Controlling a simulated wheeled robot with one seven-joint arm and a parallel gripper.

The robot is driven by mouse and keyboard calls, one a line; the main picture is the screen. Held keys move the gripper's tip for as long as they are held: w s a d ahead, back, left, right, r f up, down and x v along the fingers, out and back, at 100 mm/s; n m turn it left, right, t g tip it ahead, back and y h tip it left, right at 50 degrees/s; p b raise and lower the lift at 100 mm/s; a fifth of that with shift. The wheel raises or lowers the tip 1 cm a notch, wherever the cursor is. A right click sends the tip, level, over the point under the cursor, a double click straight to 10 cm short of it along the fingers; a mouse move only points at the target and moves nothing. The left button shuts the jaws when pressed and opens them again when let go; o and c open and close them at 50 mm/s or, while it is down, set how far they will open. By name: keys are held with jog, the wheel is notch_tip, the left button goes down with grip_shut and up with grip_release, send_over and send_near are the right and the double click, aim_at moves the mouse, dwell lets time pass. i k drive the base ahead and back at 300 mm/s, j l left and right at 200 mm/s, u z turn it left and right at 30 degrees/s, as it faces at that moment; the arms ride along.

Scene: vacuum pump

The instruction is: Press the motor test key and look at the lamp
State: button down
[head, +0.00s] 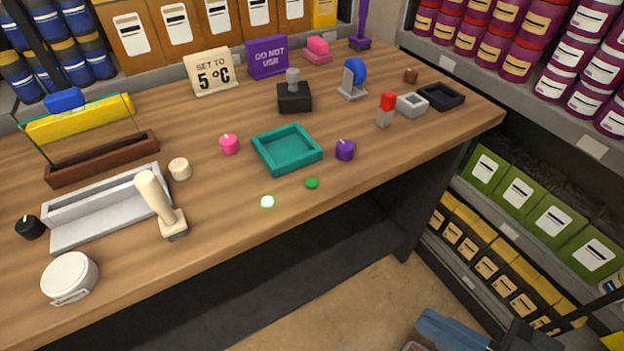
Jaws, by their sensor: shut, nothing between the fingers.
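Near the front edge of the wooden bench, a small round lamp (267,201) glows pale green-white and looks lit. To its right lies a small flat green disc (312,183), which looks like a push key. No label is readable on either, so I cannot tell for sure which is the motor test key. Nothing touches them. Part of my arm (462,331) shows at the bottom right, below and away from the bench. My gripper's fingers cannot be made out.
A teal tray (262,158) stands behind the lamp and disc. A purple knob (345,150), a pink knob (229,145) and a cream upright handle (155,195) stand nearby. Signs (211,73) stand at the back. Stocked shelves (510,185) line the right.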

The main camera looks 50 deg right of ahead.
aim_at(311, 182)
jog(key=j+z, duration=0.1)
jog(key=z, duration=0.35)
jog(key=j+z, duration=0.3)
jog(key=j, duration=0.3)
jog(key=j+z, duration=0.35)
jog(key=j, duration=1)
jog(key=j+z, duration=0.1)
jog(key=j, duration=0.65)
jog(key=k, duration=0.05)
